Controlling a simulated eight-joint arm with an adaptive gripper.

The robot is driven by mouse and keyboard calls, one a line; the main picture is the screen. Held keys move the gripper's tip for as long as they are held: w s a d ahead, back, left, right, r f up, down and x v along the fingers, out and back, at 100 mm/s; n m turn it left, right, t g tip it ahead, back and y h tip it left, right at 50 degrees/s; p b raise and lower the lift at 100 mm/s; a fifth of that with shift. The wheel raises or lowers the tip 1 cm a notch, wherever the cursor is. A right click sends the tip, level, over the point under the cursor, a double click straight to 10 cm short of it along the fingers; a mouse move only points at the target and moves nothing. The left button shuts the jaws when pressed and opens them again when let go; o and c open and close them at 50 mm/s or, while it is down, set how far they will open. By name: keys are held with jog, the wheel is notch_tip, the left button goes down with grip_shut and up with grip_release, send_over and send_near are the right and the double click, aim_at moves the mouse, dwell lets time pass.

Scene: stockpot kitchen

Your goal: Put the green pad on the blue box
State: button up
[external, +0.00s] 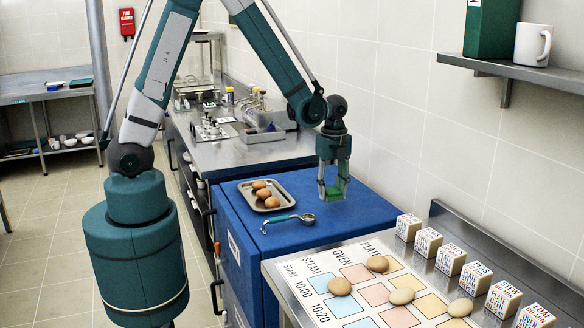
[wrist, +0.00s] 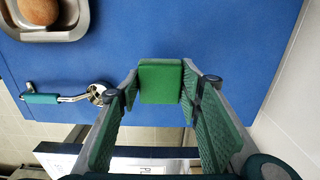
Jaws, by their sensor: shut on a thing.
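The green pad (wrist: 160,82) is a small square block between the fingertips of my gripper (wrist: 158,86). In the external view the pad (external: 338,187) shows between the fingers of my gripper (external: 333,190), which points down. My gripper is shut on the pad. The blue box (external: 348,214) has a broad flat top, and the pad is over its right part. I cannot tell whether the pad touches the top. The box top also fills much of the wrist view (wrist: 225,40).
On the box top, left of my gripper, are a metal tray (external: 246,200) with brown eggs and a green-handled scoop (external: 280,222). In front is a printed chart (external: 350,270) with stones, beside a row of lettered blocks (external: 449,260). A wall shelf (external: 520,72) is at right.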

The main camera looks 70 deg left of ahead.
aim_at(331, 201)
dwell(0.3)
jog(key=shift+f, duration=2.1)
jog(key=shift+f+b, duration=0.15)
jog(key=shift+b, duration=0.2)
jog(key=o, duration=0.7)
jog(key=shift+o, duration=0.3)
jog(key=shift+r+p, duration=0.75)
jog(key=shift+r, duration=5.4)
